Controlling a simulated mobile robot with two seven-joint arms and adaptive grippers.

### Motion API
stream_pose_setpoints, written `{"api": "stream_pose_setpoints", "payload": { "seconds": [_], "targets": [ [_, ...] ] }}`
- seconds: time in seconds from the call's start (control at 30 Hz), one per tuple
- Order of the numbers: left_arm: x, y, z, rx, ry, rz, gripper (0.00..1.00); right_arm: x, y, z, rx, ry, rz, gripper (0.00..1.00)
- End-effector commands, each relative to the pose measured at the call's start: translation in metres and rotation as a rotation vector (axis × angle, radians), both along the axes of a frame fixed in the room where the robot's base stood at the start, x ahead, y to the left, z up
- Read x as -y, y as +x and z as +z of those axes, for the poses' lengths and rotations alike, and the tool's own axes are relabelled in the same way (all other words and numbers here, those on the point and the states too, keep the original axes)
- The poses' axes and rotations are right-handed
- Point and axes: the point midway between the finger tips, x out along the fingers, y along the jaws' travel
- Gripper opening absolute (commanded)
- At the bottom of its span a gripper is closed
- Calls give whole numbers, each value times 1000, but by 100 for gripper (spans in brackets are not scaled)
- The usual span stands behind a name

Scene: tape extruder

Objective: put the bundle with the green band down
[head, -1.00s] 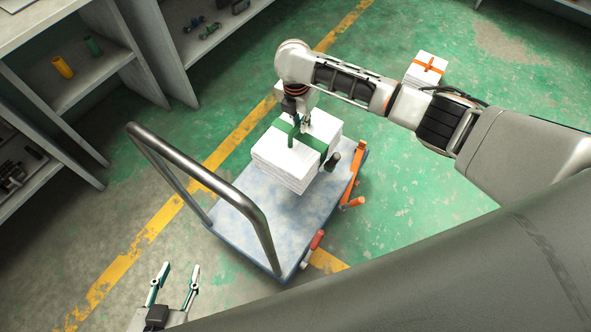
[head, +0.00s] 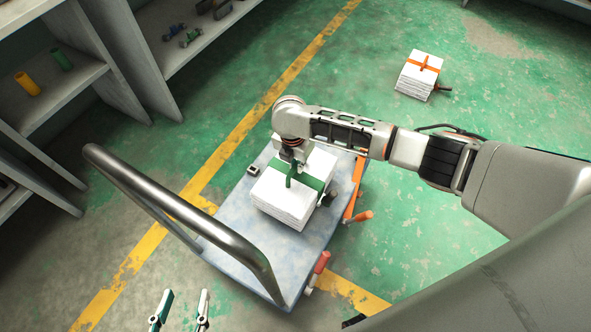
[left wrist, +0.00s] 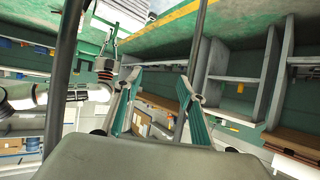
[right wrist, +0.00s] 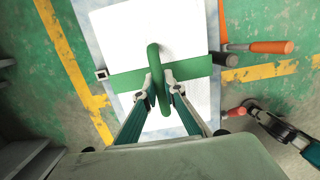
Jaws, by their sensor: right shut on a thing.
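The white bundle with the green band (head: 276,205) is over the blue cart bed (head: 228,233); I cannot tell whether its underside touches the bed. My right gripper (head: 291,170) is above the bundle, shut on the green loop of its band. In the right wrist view the fingertips (right wrist: 158,88) pinch this upright loop, and the white top of the bundle (right wrist: 190,40) looks flat. My left gripper (head: 184,302) is open and empty at the bottom of the head view, beside the cart's handle. Its spread fingers also show in the left wrist view (left wrist: 160,85).
The cart's metal push handle (head: 185,210) rises on the left. Orange-handled tools (head: 362,216) lie at the cart's right edge, and a small black item (head: 253,170) is left of the bundle. An orange-banded bundle (head: 413,80) stands on the floor. Shelves (head: 60,90) are at left.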

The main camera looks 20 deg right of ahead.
Motion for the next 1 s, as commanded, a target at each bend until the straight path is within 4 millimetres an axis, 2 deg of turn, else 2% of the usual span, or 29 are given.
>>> {"api": "stream_pose_setpoints", "payload": {
  "seconds": [0.23, 0.43, 0.67, 0.7, 0.77, 1.0],
  "targets": [
    [8, -2, -4, -10, -45, 9, 40, 0, -4, -40, -10, 0, 0, 0],
    [13, 8, 16, 30, -76, 13, 40, 0, 1, -37, 1, -1, 0, 0],
    [12, 11, 17, 37, -75, 15, 40, 0, 1, -39, 1, 1, 0, 0],
    [12, 11, 16, 36, -75, 14, 40, 0, -1, -41, -2, -1, 0, 12],
    [12, 11, 15, 34, -73, 13, 40, 1, -1, -41, -2, -1, 0, 26],
    [12, 8, 11, 25, -71, 14, 40, 0, -1, -41, -2, 0, 0, 26]
  ]
}}
